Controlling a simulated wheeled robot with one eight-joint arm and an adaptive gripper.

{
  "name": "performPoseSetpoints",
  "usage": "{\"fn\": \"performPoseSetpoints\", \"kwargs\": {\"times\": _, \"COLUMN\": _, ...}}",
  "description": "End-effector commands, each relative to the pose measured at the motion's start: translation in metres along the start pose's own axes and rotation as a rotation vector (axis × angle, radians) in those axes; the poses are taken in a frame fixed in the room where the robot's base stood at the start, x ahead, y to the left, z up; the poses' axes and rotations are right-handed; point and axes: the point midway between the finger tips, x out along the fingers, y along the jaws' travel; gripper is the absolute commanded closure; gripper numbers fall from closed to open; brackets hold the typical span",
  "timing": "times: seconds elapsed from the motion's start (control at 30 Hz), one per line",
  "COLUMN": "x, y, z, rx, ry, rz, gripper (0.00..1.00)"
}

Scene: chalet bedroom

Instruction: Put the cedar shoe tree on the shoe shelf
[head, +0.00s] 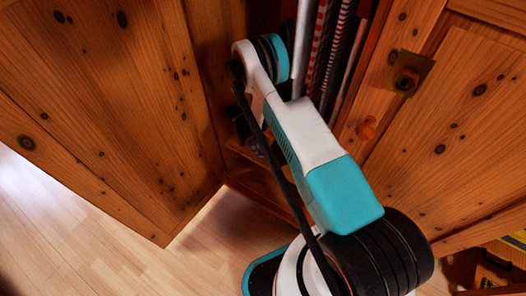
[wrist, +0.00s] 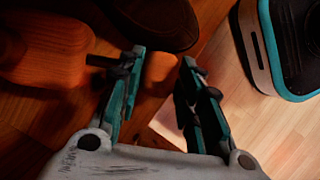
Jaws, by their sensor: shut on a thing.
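In the wrist view my gripper (wrist: 161,62) is shut on the small end block of the cedar shoe tree (wrist: 160,70), which sits between the fingers. A larger orange-brown wooden block (wrist: 42,45) lies to the left, and a short dark rod runs from it toward the left finger; it looks like the shoe tree's other part. Below is a reddish wooden board (wrist: 45,120), seemingly the shoe shelf. I cannot tell whether the shoe tree touches it. In the head view my arm hides the gripper and shoe tree.
A dark shoe (wrist: 155,22) is just beyond the fingertips. An open pine door (head: 105,110) stands left of my arm in the head view. Striped hanging things (head: 325,55) fill the wardrobe behind it. A knobbed pine front (head: 470,130) is at right. Pale floor (head: 110,245) is clear at lower left.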

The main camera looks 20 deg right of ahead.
Motion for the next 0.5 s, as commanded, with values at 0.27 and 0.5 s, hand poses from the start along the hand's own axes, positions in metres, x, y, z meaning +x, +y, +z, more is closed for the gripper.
{"fn": "performPoseSetpoints", "kwargs": {"times": 0.27, "x": 0.0131, "y": -0.0001, "z": -0.0054, "rx": 0.000, "ry": 0.000, "rz": 0.000, "gripper": 1.00}}
{"fn": "performPoseSetpoints", "kwargs": {"times": 0.5, "x": 0.0132, "y": -0.0002, "z": -0.0055, "rx": 0.000, "ry": 0.000, "rz": 0.000, "gripper": 0.47}}
